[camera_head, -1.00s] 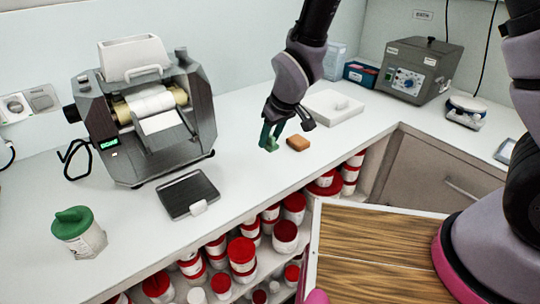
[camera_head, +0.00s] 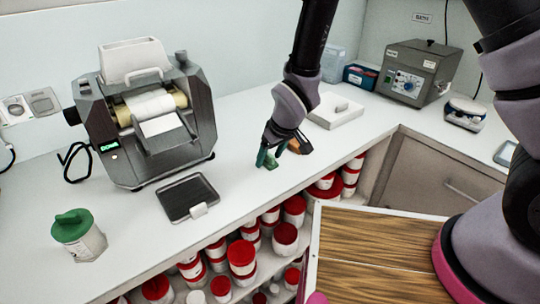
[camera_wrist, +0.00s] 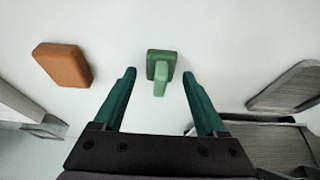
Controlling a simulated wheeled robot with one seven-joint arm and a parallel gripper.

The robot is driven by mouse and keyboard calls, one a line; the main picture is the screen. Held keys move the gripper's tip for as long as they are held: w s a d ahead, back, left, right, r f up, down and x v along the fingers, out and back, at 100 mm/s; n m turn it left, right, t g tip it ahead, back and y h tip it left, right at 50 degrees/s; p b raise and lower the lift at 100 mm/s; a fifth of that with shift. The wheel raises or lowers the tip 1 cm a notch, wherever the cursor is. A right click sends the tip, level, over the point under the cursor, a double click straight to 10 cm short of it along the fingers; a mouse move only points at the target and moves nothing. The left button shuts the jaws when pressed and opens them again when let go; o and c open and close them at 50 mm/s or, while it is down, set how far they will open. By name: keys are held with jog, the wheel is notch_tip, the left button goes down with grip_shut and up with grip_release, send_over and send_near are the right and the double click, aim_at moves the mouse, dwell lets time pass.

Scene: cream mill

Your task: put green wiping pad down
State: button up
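The green wiping pad (camera_wrist: 162,66) is a small green block with a raised grip, lying on the white counter in the wrist view. My gripper (camera_wrist: 160,78) is open, its two teal fingers apart on either side of the pad's near end. Clear gaps show between the pad and both fingers. In the head view my gripper (camera_head: 279,155) is low over the counter. A bit of the pad (camera_head: 271,163) shows beside the left finger there, mostly hidden.
An orange-brown block (camera_wrist: 62,65) lies left of the pad; my gripper partly hides it in the head view. A three-roll mill (camera_head: 150,115), dark tray (camera_head: 187,196) and green-lidded jar (camera_head: 79,236) stand left. A white slab (camera_head: 335,112) lies behind. Red-lidded tubs (camera_head: 241,252) fill the shelf below.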

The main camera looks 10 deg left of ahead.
jog(key=shift+f, duration=0.1)
jog(key=v, duration=1.1)
jog(key=shift+s+a, duration=0.25)
jog(key=shift+a, duration=0.1)
jog(key=w+d+r+m+t, duration=0.1)
jog(key=w+d+r+m, duration=0.3)
jog(key=d+r, duration=0.55)
jog(key=w+d+r+m+t, duration=0.1)
jog(key=w+d+r+m, duration=0.25)
jog(key=d+r, duration=0.65)
jog(key=s+d+r+m+t, duration=0.1)
jog(key=s+d+r+m, duration=0.2)
jog(key=d, duration=0.5)
jog(key=s+d+r+m+t+h, duration=0.1)
jog(key=s+d+r+m, duration=0.3)
jog(key=s+d+r, duration=0.2)
jog(key=shift+s+d+r+h, duration=0.3)
jog(key=shift+s+d, duration=0.25)
jog(key=shift+d, duration=0.35)
jog(key=shift+o, duration=0.5)
jog(key=shift+w, duration=0.1)
